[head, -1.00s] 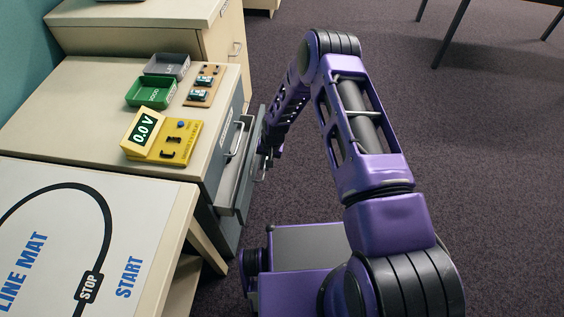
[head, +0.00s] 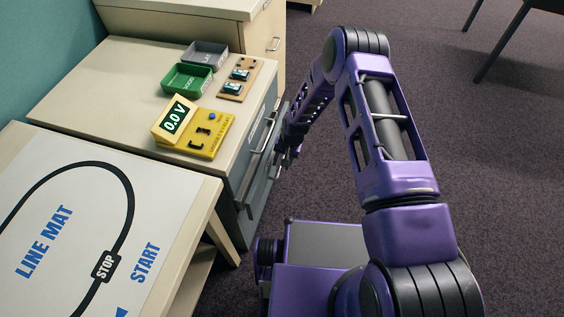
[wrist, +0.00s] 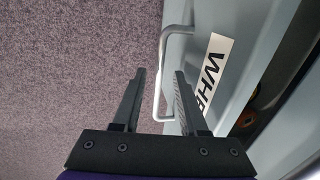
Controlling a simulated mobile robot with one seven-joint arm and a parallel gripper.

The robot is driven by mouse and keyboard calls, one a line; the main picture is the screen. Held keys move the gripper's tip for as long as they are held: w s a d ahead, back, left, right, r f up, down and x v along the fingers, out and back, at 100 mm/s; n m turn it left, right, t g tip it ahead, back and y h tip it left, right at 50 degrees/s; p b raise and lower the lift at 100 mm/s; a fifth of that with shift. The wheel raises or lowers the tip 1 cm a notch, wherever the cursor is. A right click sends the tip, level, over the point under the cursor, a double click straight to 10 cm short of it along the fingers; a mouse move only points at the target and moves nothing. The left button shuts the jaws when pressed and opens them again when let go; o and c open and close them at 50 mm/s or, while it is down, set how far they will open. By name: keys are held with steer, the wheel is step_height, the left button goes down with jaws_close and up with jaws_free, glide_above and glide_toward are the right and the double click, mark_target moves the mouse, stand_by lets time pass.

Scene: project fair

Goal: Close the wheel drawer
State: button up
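The wheel drawer (wrist: 190,75) has a pale blue-grey front with a white label (wrist: 213,68), of which "WHE" can be read, in the wrist view. Its silver bar handle (wrist: 161,75) lies between the fingers of my gripper (wrist: 160,98). The fingers stand apart, with clear space beside the bar. A dark gap with a bit of orange shows behind the drawer front, so it is still slightly open. In the head view my gripper (head: 284,153) is at the front of the cabinet (head: 85,85), and my arm hides part of the drawer.
A yellow meter (head: 192,130), a green tray (head: 187,80), a grey tray (head: 205,54) and a small board (head: 240,80) stand on the cabinet top. A line mat table (head: 160,210) is in front of it. Carpet to the right is clear, with table legs (head: 500,45) farther back.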

steer(key=d+r+p, duration=0.2)
steer(key=d+r, duration=0.1)
steer(key=r, duration=1.4)
steer(key=shift+s+p, duration=0.3)
steer(key=shift+c, duration=0.2)
